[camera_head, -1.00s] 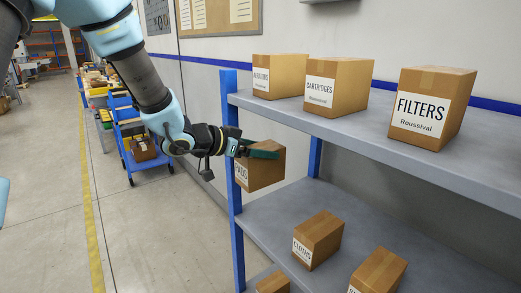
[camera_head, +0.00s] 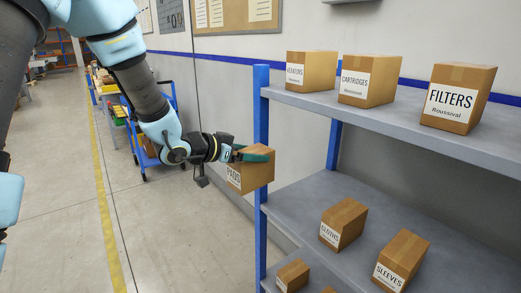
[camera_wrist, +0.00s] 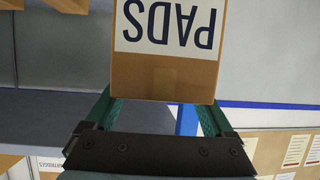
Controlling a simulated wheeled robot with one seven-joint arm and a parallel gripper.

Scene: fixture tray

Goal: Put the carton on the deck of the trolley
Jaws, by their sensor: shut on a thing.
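My gripper (camera_head: 256,155) is shut on a brown carton (camera_head: 262,175) with a white label reading PADS. The carton hangs in the air at the left end of the shelf rack, overlapping its blue corner post in the head view. In the wrist view the carton (camera_wrist: 165,75) sits between the two green fingers, its label upside down. The blue trolley (camera_head: 144,176) stands in the back left by the wall. My arm hides part of it, and its deck is mostly hidden.
The grey shelf rack (camera_head: 400,130) fills the right side, with its blue post (camera_head: 261,110) close to the carton. Labelled cartons, such as FILTERS (camera_head: 458,97) and CLOTHS (camera_head: 343,222), stand on its shelves. The floor (camera_head: 170,240) on the left is clear.

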